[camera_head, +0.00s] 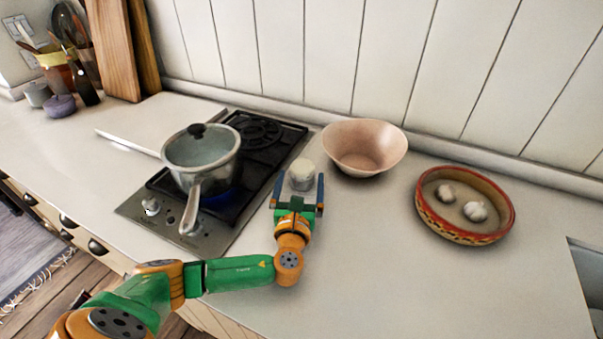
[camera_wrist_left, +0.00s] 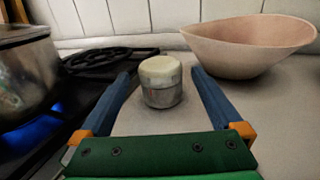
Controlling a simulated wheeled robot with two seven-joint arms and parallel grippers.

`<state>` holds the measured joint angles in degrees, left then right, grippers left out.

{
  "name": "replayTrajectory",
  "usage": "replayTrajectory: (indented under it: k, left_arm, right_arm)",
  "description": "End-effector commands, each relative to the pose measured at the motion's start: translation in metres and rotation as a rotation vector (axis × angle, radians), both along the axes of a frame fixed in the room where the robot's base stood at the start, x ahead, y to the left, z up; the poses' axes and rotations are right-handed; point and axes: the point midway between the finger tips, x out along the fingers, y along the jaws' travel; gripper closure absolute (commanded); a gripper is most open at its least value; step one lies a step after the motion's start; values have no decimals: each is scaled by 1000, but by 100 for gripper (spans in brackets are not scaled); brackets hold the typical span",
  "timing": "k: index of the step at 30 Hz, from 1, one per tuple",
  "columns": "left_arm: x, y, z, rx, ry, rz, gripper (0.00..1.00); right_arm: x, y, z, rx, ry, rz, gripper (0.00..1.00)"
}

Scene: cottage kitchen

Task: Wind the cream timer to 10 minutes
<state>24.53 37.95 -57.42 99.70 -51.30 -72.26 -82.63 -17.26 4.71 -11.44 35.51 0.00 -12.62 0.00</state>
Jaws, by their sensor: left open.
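The cream timer (camera_head: 301,174) stands upright on the counter, just right of the hob. It is a short cylinder with a cream top and a greyer lower part. In the left wrist view the timer (camera_wrist_left: 161,81) sits between and just ahead of the blue fingers. My left gripper (camera_head: 298,189) is open, with one finger on each side of the timer and a visible gap to each. In the left wrist view my left gripper (camera_wrist_left: 162,82) holds nothing. Any minute marks on the timer are too small to read. My right gripper is not in view.
A lidded saucepan (camera_head: 201,160) stands on the hob (camera_head: 247,185), with a blue flame under it. A pink bowl (camera_head: 364,147) is close behind and right of the timer. A patterned dish (camera_head: 465,205) with garlic sits further right. The counter between is clear.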

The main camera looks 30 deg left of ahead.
Motion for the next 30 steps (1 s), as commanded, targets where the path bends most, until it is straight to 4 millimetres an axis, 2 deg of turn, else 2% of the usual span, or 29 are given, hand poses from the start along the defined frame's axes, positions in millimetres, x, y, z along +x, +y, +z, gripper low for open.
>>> replayTrajectory:
  k: [4, 11, 18, 20, 30]
  left_arm:
    - [14, 6, 0, 0, 0, 1, 0]
    - [15, 6, 0, -1, 1, -1, 0]
    - [15, 6, 0, -1, 1, 0, 65]
    - [15, 6, 0, -1, 1, 0, 80]
    - [14, 9, -1, 1, 3, -77, 80]
  right_arm:
    - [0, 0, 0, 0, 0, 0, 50]
    - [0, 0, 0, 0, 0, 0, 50]
    - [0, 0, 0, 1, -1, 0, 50]
    - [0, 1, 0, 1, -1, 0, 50]
    - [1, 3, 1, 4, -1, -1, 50]
